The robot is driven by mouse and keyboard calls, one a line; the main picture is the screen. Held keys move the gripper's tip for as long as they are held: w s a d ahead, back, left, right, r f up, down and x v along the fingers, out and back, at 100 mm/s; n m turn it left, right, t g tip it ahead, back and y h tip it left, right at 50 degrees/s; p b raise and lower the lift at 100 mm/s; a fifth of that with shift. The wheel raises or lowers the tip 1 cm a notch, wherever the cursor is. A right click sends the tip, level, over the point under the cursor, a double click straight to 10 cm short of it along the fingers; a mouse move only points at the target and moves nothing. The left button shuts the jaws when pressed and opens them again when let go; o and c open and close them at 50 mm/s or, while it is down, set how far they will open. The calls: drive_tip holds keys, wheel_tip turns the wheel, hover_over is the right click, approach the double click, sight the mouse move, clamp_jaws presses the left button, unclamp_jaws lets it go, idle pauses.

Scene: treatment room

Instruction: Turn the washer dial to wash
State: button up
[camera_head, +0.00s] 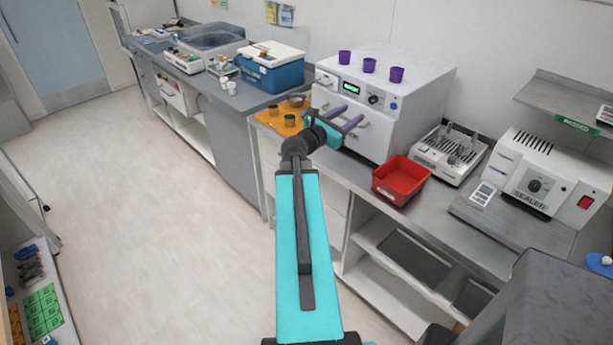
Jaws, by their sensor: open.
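A white box-shaped machine (420,105) stands on the counter in the camera_head view. Its front has a lit green display (351,88), a small dark dial (374,99) and a blue button. It appears to be the washer, but I cannot read its label or the dial's setting. My gripper (350,115) is open, with two purple fingers apart and nothing visible between them. It is in front of the machine, below and left of the dial in the picture, and hides part of the lower front. I cannot tell whether the fingers touch it.
Several purple cups (369,65) stand on the machine. A red bin (401,180) is at its right, near a rack device (450,152) and a sealer (550,175) with its own dial. An orange tray (268,118) and blue box (270,72) are left. The floor is clear.

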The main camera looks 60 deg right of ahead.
drive_tip(key=w+a+f+m+t+y+b, duration=0.1)
drive_tip(key=w+a+f, duration=0.3)
drive_tip(key=f, duration=0.6)
drive_tip(key=w+a+f+m+t+y+b, duration=0.1)
drive_tip(key=w+a+f+m+y+b, duration=0.1)
drive_tip(key=a+f, duration=0.5)
drive_tip(key=shift+w+f+y+b, duration=0.3)
drive_tip(key=shift+w+f+b, duration=0.25)
drive_tip(key=shift+w+f, duration=0.9)
